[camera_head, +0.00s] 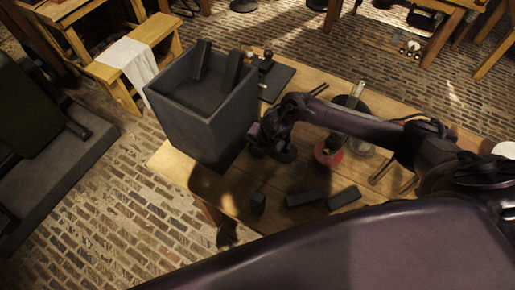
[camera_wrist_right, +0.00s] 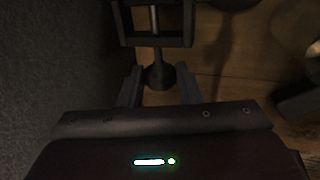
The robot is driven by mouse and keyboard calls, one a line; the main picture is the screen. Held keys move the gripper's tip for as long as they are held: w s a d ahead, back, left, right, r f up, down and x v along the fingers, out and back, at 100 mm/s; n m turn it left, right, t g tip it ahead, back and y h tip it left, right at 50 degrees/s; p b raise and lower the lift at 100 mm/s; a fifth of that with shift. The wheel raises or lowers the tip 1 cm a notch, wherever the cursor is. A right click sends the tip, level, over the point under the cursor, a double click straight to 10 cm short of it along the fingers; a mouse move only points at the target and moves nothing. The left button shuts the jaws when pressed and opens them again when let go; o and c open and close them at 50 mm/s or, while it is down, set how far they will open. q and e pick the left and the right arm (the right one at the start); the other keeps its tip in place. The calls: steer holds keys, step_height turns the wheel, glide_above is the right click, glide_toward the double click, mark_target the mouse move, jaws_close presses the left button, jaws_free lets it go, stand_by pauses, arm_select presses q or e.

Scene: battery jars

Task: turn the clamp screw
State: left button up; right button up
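In the right wrist view, a dark clamp frame (camera_wrist_right: 188,25) with a grey screw rod (camera_wrist_right: 154,18) down its middle shows at the top. A dark flared round piece (camera_wrist_right: 158,76) sits below the frame in line with the rod. My right gripper (camera_wrist_right: 160,70) is open, with one finger on each side of this piece and visible gaps between. In the head view, my right arm reaches in from the right to my right gripper (camera_head: 266,145), beside the bin. The arm covers much of the clamp area there, so I cannot make out the screw. My left gripper is not in view.
A tall dark grey bin (camera_head: 195,125) stands on the wooden table (camera_head: 178,172), close to the right gripper. Dark blocks (camera_head: 305,198) lie near the front edge. A red round container (camera_head: 328,155) stands right of the gripper. A dark mat (camera_head: 277,80) lies behind.

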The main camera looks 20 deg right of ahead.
steer(key=shift+c, duration=1.2)
steer(key=shift+w+a+r+g+p, duration=0.15)
steer(key=shift+g+p, duration=0.15)
steer(key=shift+w+g+h, duration=0.1)
steer(key=shift+g+h, duration=0.2)
steer(key=shift+h, duration=0.2)
steer(key=shift+a+g+h, duration=0.1)
steer(key=shift+g+h, duration=0.4)
steer(key=shift+g, duration=0.1)
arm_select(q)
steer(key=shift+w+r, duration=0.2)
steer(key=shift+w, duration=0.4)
arm_select(e)
steer(key=shift+g+h, duration=0.3)
steer(key=shift+g, duration=0.1)
steer(key=o, duration=1)
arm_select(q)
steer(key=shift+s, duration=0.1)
